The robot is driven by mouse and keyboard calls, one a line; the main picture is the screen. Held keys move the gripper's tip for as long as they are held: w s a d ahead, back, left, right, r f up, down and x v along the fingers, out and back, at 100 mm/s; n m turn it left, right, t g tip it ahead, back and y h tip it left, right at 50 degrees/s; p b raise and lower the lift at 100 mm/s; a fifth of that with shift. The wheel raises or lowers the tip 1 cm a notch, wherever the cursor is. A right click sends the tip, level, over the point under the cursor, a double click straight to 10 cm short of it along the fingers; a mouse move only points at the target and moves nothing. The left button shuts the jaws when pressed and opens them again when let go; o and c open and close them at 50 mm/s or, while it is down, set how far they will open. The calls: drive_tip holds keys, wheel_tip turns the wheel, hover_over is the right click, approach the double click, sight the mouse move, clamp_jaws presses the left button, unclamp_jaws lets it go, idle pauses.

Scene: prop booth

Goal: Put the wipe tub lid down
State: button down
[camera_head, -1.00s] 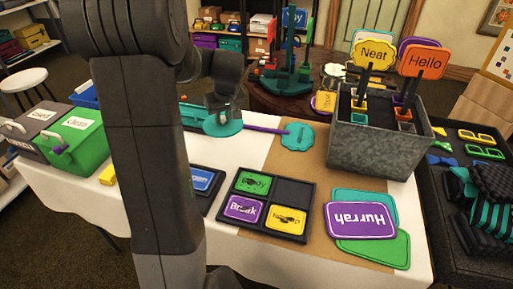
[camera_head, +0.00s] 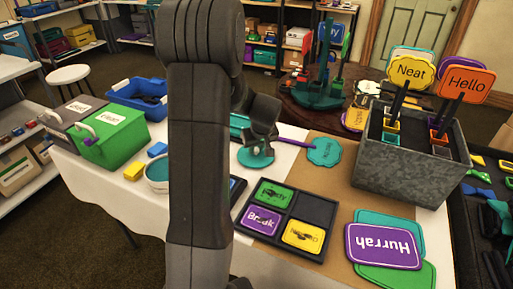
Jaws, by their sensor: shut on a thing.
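My gripper (camera_head: 258,146) points down over the white-covered table and is shut on a round teal lid (camera_head: 254,159). The lid is at or just above the cloth; I cannot tell whether it touches. The fingertips are small and partly hidden. A round tub (camera_head: 157,184) with a teal rim stands to the left, partly hidden behind my arm. The table's white cloth (camera_head: 113,192) shows at the left.
A green bin (camera_head: 118,140) and a blue basket (camera_head: 137,92) are at the left. A teal paddle sign (camera_head: 324,152) lies right of the lid. A black card tray (camera_head: 318,209), signs reading Hurrah (camera_head: 383,246) and a grey metal box (camera_head: 410,175) are farther right.

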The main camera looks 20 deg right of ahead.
drive_tip(key=shift+f, duration=0.2)
drive_tip(key=c, duration=1.3)
unclamp_jaws()
drive_tip(key=shift+r, duration=0.1)
drive_tip(key=shift+o, duration=0.2)
drive_tip(key=shift+s+r, duration=0.15)
drive_tip(key=shift+r, duration=0.45)
drive_tip(key=p+v, duration=0.1)
drive_tip(key=v, duration=1)
